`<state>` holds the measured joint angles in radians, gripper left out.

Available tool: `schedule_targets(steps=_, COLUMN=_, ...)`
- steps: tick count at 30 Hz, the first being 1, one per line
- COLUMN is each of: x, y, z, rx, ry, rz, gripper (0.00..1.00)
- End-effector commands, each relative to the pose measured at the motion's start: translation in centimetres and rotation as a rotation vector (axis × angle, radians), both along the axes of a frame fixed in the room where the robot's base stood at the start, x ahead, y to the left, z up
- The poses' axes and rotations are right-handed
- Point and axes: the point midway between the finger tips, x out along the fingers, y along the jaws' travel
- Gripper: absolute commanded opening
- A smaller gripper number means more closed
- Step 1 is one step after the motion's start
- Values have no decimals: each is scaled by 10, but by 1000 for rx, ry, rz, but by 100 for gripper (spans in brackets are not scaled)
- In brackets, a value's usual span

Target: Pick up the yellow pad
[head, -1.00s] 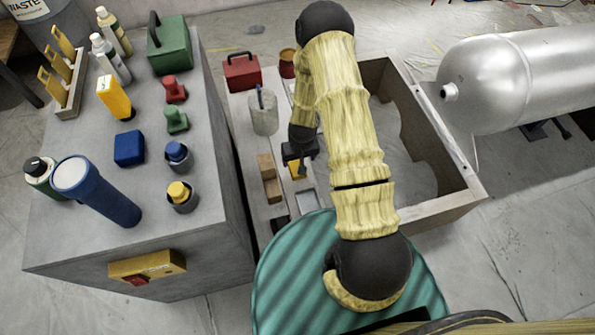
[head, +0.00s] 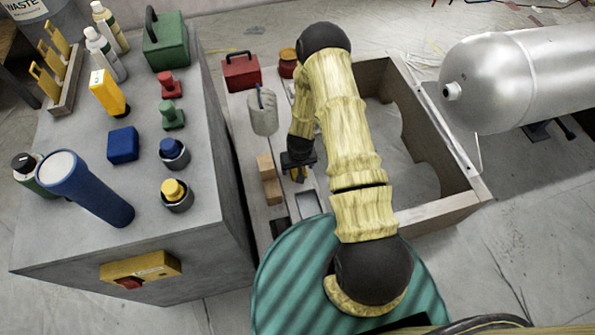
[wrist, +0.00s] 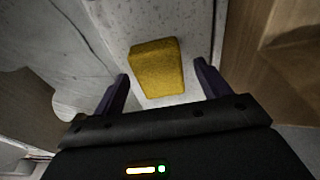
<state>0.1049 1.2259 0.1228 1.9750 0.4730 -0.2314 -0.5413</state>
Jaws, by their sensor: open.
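The yellow pad (wrist: 156,69) is a small block with rounded edges. In the wrist view it lies on a pale surface, between and just beyond the open fingers of my gripper (wrist: 160,88). The fingers do not visibly touch it. In the head view the yellow pad (head: 298,174) is mostly hidden under my gripper (head: 299,168), which is above it over the narrow bench beside the grey cabinet. My gripper is open and empty.
A light grey cup (head: 263,112) and a red box (head: 240,72) are farther back. The grey cabinet (head: 70,235) with bottles and tools is at left. A wooden crate (head: 455,202) is at right.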

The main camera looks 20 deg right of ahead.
Motion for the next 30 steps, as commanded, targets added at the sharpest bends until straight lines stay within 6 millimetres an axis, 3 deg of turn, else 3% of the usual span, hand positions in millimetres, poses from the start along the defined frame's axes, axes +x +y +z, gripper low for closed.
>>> schedule_targets(steps=13, x=0, y=0, z=1, rx=0, ry=-1, rz=-1, gripper=75)
schedule_targets(steps=21, x=0, y=0, z=1, rx=0, ry=-1, rz=-1, gripper=27)
schedule_targets(steps=30, x=1, y=0, z=5, rx=0, ry=-1, rz=-1, gripper=23)
